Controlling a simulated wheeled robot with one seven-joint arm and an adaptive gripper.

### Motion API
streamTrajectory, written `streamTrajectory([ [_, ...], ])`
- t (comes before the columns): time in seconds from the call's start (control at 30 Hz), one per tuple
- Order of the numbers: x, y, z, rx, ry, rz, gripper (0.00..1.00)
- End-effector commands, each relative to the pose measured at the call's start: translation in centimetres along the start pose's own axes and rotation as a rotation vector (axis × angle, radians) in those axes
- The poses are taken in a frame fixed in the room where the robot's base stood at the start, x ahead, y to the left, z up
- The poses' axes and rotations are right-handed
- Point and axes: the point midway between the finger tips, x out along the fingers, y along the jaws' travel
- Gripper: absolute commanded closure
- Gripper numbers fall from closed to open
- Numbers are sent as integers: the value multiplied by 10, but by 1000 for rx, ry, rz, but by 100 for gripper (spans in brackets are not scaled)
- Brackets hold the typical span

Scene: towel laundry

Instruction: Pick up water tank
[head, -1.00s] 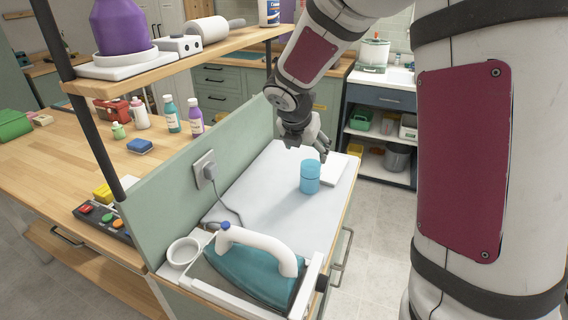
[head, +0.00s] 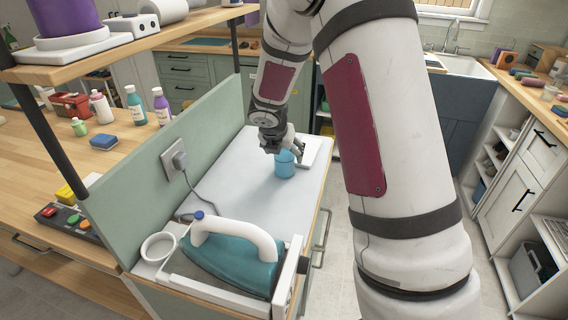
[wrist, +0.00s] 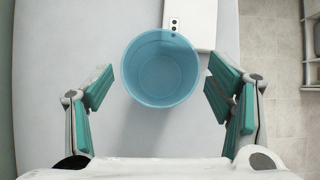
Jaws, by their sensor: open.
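The water tank (head: 284,167) is a translucent blue cup standing upright on the white board (head: 243,190), towards its far end. My gripper (head: 286,148) is just above and behind it in the head view, covering part of its rim. In the wrist view the tank (wrist: 160,82) shows its round open mouth from above, and it looks empty. My open gripper (wrist: 160,92) has one teal-padded finger on each side of it, with gaps showing. The fingers' exact height against the rim cannot be told.
A teal iron (head: 232,258) with a white handle sits at the board's near end, beside a white ring-shaped holder (head: 158,247). A green panel (head: 190,150) with a plugged-in cord borders the board's left. A flat white plate (wrist: 188,22) lies beyond the tank.

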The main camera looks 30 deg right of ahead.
Motion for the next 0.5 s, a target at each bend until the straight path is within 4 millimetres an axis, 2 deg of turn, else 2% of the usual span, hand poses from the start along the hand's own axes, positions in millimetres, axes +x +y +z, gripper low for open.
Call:
streamTrajectory([
  [0.03,8,0,0,-1,1,-1,26],
  [0.17,20,0,0,0,0,-1,26],
  [0.43,22,0,0,1,-1,0,26],
  [0.5,22,0,0,1,-1,0,42],
])
